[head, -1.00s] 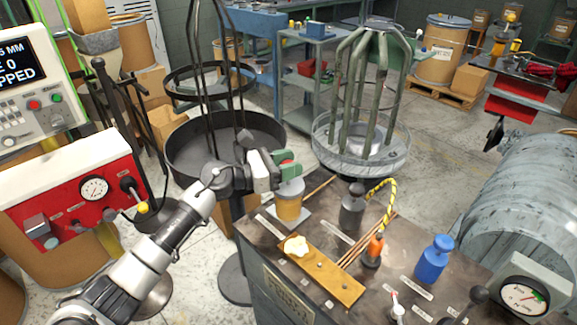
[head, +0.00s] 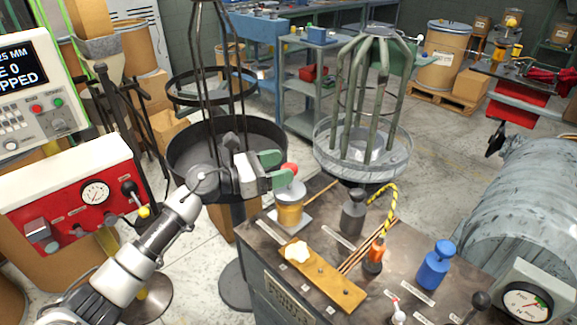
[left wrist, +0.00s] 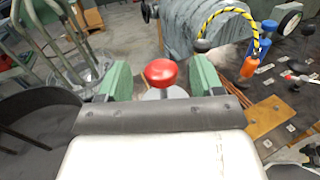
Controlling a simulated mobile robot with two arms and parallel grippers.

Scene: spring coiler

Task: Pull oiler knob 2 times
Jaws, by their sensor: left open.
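The oiler (head: 290,206) is an amber jar with a grey cap, standing at the left back corner of the dark bench. Its red knob (head: 289,169) sits on top. My left gripper (head: 277,169) has green fingers and is open, just left of the knob. In the left wrist view the red knob (left wrist: 160,72) shows between the two spread fingers, with a clear gap on each side. Its thin stem goes down to the grey cap. The jar is mostly hidden there by the gripper body.
The bench (head: 262,240) also holds a dark grey weight-like object (head: 352,215), an orange-handled tool (head: 374,257) with a yellow-black cord, a blue bottle (head: 436,266) and a wooden board (head: 325,276). Behind the gripper stands a dark round basin (head: 185,150) with upright rods.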

